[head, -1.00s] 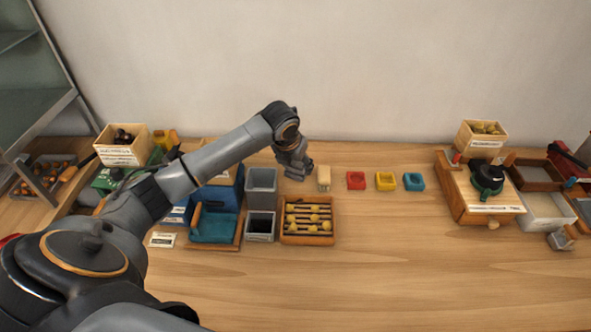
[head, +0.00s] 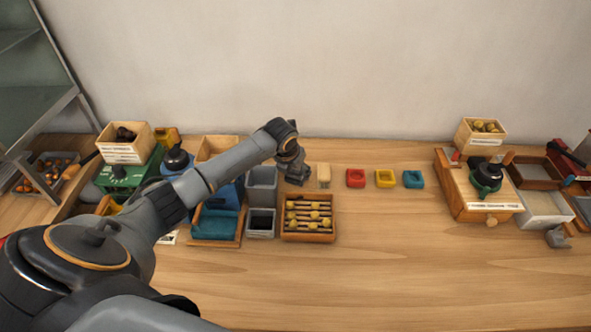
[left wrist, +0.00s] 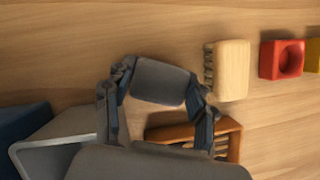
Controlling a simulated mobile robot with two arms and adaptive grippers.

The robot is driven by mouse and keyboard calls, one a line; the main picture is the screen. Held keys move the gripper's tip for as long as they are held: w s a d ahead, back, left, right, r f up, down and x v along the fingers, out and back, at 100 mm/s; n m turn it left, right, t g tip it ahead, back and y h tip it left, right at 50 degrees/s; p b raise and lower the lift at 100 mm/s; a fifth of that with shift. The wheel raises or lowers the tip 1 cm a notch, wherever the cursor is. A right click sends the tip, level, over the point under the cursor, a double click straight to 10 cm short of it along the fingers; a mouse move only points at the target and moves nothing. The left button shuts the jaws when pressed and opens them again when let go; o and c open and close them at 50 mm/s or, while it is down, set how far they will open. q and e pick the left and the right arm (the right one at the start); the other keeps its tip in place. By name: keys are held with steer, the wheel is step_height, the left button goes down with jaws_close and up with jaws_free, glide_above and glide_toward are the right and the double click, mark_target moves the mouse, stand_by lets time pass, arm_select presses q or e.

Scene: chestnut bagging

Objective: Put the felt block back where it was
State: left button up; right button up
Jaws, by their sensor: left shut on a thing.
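My left gripper (head: 297,178) is low over the back middle of the table, just left of a pale brush-like block. In the left wrist view its fingers (left wrist: 160,98) are shut on a dark grey block (left wrist: 160,80), which I take to be the felt block. The pale block (head: 323,175) stands apart from the gripper, and its bristled side shows in the left wrist view (left wrist: 232,68). I cannot tell whether the grey block touches the table. My right gripper is not in view.
A wooden tray with yellow-ended rods (head: 307,238) is just in front of the gripper. Grey bins (head: 262,180) stand to its left. Red (head: 355,178), yellow (head: 385,178) and blue (head: 413,179) small blocks line up to the right. The table's front middle is clear.

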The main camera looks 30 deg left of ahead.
arm_select(q)
steer(key=o, duration=1.5)
steer(key=shift+c, duration=0.2)
steer(key=shift+r, duration=0.2)
steer(key=b+v, duration=0.1)
steer(key=v, duration=1.1)
steer(key=shift+w, duration=0.1)
